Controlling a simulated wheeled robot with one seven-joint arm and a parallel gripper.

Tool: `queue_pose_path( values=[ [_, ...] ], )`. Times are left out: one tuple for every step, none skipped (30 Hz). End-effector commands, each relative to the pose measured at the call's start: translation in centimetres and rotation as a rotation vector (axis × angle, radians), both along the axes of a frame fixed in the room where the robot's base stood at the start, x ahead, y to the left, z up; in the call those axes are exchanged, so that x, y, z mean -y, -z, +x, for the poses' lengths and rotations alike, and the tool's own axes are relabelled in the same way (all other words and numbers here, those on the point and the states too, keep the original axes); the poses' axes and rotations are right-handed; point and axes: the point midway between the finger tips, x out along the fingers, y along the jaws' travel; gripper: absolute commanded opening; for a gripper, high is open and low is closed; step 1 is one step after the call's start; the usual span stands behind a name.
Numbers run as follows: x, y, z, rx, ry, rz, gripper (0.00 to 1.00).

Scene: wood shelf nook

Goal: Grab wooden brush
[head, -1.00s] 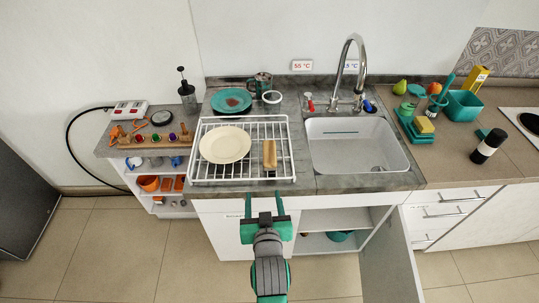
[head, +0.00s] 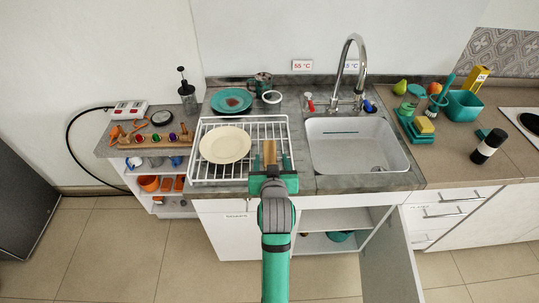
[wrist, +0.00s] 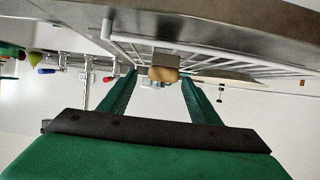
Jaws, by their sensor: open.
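The wooden brush (head: 269,149) is a tan, narrow piece on the right part of the white wire dish rack (head: 207,121), right of a cream plate. My gripper (head: 271,162) is open at the rack's front edge, its green fingers pointing at the brush, one on each side of its near end. The wrist view is upside down. There the brush's tan end (wrist: 164,74) shows between the tips of my open gripper (wrist: 159,80). I cannot tell whether the fingers touch it. My gripper hides the near end of the brush in the head view.
The cream plate (head: 225,144) lies in the rack close to the left. The sink (head: 350,152) is to the right, with a tall faucet (head: 346,62) behind. A teal plate (head: 231,101) and a mug stand behind the rack. An open cabinet door (head: 390,255) hangs below right.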

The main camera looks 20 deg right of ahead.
Motion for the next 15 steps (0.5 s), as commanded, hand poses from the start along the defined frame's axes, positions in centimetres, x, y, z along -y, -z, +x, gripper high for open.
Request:
queue_pose_path(
  values=[
    [0.1,0.1,0.3,0.000,0.000,0.000,0.57],
    [0.1,0.2,0.5,0.000,0.000,0.000,0.57],
    [0.2,0.3,1.0,-0.001,0.000,0.000,0.57],
    [0.2,0.5,1.4,-0.002,0.000,0.001,0.57],
    [0.3,0.6,1.8,-0.001,0.000,0.000,0.57],
    [0.4,0.7,2.4,-0.001,0.000,0.000,0.57],
    [0.5,0.9,2.8,-0.001,0.000,0.001,0.57],
    [0.6,1.0,3.2,-0.002,0.001,0.001,0.57],
    [0.8,1.3,3.6,-0.002,0.001,0.001,0.57],
    [0.9,1.4,3.9,-0.001,0.001,0.001,0.57],
    [0.9,1.5,4.1,-0.001,0.001,0.001,0.57],
    [1.0,1.6,4.4,-0.001,0.001,0.001,0.57],
    [1.1,1.6,4.5,0.000,0.001,0.001,0.57],
    [1.1,1.7,4.6,-0.001,0.001,0.001,0.57],
    [1.2,1.7,4.7,-0.001,0.002,0.000,0.57]
  ],
)
